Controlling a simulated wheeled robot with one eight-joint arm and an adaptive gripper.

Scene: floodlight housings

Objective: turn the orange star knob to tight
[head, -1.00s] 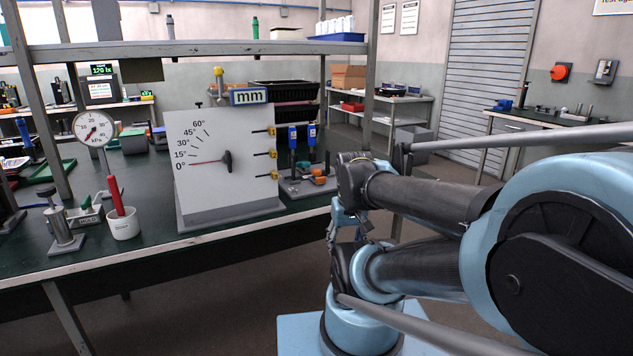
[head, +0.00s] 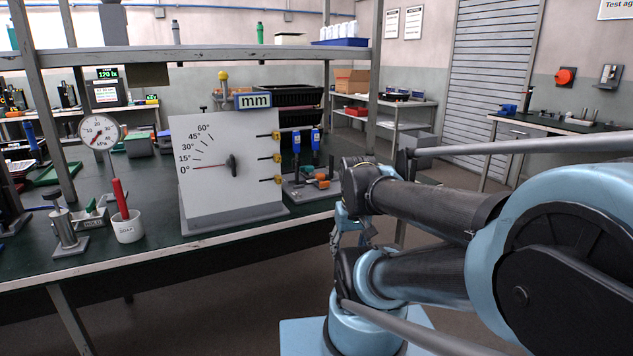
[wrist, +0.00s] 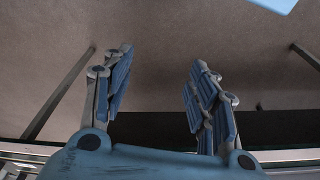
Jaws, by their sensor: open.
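A small orange knob-like part (head: 321,176) sits on a low grey fixture on the green bench, to the right of the angle-scale panel; it is too small to make out a star shape or any tight mark. My gripper (wrist: 160,68) is open and empty in the wrist view, with its blue-padded fingers spread over the floor near a bench edge. In the head view my gripper is mostly hidden by my arm, low in front of the bench and to the right of the orange part, apart from it.
The angle-scale panel (head: 222,165) with a pointer near 0° stands left of the fixture. Blue upright clamps (head: 316,141) rise behind the orange part. A shelf (head: 200,52) spans above the bench. A white cup (head: 127,229) holds a red-handled tool. Floor in front is clear.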

